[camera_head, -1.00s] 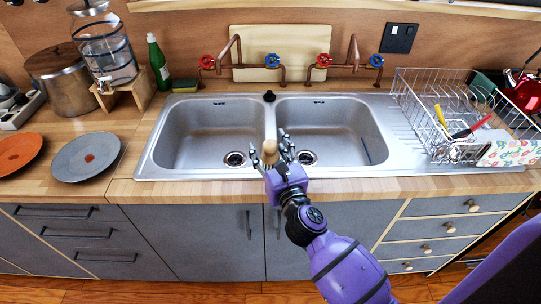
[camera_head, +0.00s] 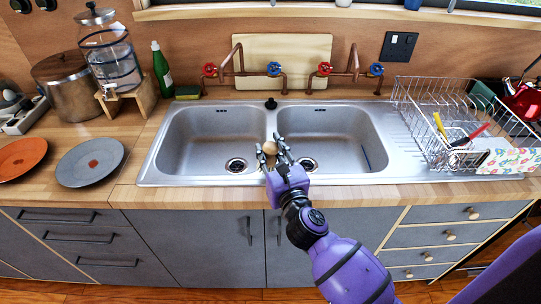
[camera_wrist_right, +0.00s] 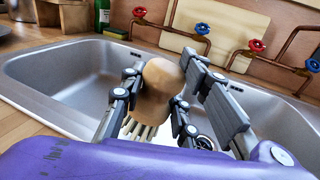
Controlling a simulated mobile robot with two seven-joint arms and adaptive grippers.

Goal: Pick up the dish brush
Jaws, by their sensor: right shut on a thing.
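The dish brush (camera_wrist_right: 160,88) has a rounded wooden head with pale bristles below it. My right gripper (camera_wrist_right: 157,95) is shut on it, with fingers on both sides of the wooden head. In the head view the brush (camera_head: 269,147) shows small between the fingertips of my right gripper (camera_head: 275,150). They are over the divider at the front of the double sink (camera_head: 146,172). In the wrist view the bristles point down, above the sink. My left gripper is not in view.
A wire dish rack (camera_head: 432,150) with utensils stands right of the sink. Two plates, a grey one (camera_head: 72,165) and an orange one (camera_head: 15,158), lie on the left counter. Copper taps (camera_head: 240,72) rise behind the basins. Both basins look empty.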

